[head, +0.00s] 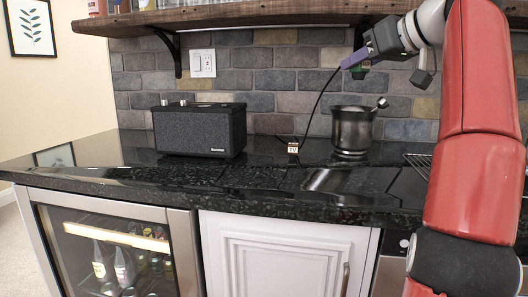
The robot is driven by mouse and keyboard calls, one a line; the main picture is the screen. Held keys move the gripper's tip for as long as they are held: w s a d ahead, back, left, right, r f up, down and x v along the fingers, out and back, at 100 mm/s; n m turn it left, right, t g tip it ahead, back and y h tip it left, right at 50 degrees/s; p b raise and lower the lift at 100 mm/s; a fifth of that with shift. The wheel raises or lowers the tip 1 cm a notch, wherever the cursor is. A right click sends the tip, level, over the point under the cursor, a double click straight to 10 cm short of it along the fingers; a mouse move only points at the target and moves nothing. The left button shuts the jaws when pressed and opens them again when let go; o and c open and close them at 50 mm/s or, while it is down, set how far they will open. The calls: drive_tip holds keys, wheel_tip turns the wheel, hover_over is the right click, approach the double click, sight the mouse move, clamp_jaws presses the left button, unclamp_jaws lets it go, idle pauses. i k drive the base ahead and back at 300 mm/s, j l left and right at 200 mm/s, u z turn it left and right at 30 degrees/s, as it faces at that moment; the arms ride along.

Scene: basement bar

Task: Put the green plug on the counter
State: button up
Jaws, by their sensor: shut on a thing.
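My gripper (354,61) is at the upper right in the head view, raised above the counter in front of the brick wall. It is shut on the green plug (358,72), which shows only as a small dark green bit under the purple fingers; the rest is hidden. A black cable (318,102) hangs from the gripper area towards the counter, with a small "TV" tag (293,148) low on it. The counter (250,180) is glossy black stone.
A black speaker (200,129) stands on the counter at left. A dark metal cup (352,131) stands below my gripper, with a rack (418,162) to its right. A wooden shelf (250,14) with a bracket is overhead. The counter's front and far left are clear.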

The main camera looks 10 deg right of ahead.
sight(279, 157)
drive_tip(key=i+j, duration=0.2)
drive_tip(key=i, duration=0.2)
drive_tip(key=i+j, duration=0.25)
drive_tip(key=i, duration=0.2)
